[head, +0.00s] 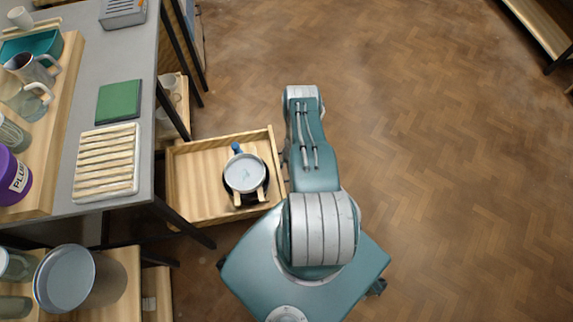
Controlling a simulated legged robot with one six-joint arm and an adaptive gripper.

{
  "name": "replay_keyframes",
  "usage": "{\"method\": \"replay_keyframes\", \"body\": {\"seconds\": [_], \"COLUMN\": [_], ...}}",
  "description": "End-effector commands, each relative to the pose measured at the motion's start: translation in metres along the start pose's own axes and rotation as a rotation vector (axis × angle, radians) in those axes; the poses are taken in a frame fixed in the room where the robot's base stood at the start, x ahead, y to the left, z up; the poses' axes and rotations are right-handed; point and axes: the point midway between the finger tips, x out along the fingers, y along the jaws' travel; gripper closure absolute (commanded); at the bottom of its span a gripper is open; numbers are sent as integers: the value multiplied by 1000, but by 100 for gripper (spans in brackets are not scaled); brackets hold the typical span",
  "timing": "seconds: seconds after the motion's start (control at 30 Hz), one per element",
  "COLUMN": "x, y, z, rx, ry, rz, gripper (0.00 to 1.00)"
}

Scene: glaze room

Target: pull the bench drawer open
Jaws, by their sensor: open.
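The bench drawer (197,184) is a pale wooden box at the left of the head view. It stands out well past the right edge of the grey bench (62,122), with its floor exposed. Its front panel (276,160) faces right, close beside my arm. Inside lies a round grey-topped thing with a dark rim (244,173), with wooden strips and a blue tip around it. No handle can be made out on the drawer. My gripper cannot be seen; my own arm covers the area right of the drawer front.
A green block (119,102) and a slatted board (107,163) lie on the bench, beside a wooden shelf with mugs and a purple container (12,178). A grey bucket (65,279) stands at lower left. The parquet floor (440,150) at right is clear.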

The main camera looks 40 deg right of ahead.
Motion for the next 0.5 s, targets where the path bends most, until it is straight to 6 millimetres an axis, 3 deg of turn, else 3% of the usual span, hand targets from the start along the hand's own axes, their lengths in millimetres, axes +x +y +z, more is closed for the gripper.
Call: {"method": "replay_keyframes", "body": {"seconds": [0.17,0.5], "x": [-8,-62], "y": [0,0], "z": [-2,-2], "rx": [1,1], "ry": [2,2], "rz": [0,1], "gripper": [49,49]}}
